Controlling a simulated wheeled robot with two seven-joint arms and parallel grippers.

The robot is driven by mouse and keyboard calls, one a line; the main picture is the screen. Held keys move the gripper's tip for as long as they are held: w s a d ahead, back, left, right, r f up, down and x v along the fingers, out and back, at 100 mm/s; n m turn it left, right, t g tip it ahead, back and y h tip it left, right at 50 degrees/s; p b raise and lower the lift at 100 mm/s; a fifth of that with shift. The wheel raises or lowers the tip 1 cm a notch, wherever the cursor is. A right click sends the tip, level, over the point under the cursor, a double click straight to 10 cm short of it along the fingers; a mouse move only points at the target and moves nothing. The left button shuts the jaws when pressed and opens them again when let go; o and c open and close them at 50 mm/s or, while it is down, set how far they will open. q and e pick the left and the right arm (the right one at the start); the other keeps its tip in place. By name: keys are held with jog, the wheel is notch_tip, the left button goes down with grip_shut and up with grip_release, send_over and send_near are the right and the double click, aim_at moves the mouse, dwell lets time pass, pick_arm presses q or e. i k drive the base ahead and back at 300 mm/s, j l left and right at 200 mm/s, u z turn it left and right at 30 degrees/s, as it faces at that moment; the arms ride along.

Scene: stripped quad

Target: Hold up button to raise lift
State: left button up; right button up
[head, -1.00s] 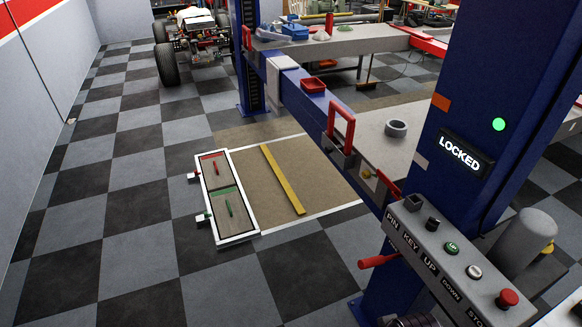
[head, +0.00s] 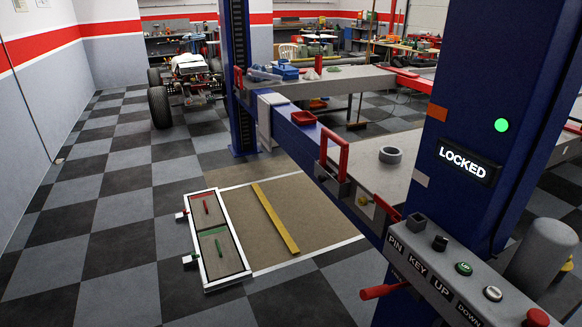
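The control panel (head: 425,270) juts from the blue lift post (head: 475,120) at the lower right, labelled PIN, KEY, UP, DOWN. The green up button (head: 464,268) sits on its top face above the UP label. A black key switch (head: 440,243) is to its left and a white button (head: 492,293) to its right. A display (head: 466,161) on the post reads LOCKED, with a green light (head: 501,125) lit above it. The blue lift beam (head: 300,140) runs back from the post. Neither of my grippers is in view.
A red stop button (head: 537,318) is at the panel's end, and a red lever (head: 384,290) sticks out at its left. A white-framed floor tray (head: 207,285) lies beside a yellow strip (head: 275,218). A wheeled vehicle (head: 187,90) stands at the back left. The checkered floor at left is clear.

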aim_at(464, 268)
jog(key=z, duration=1.25)
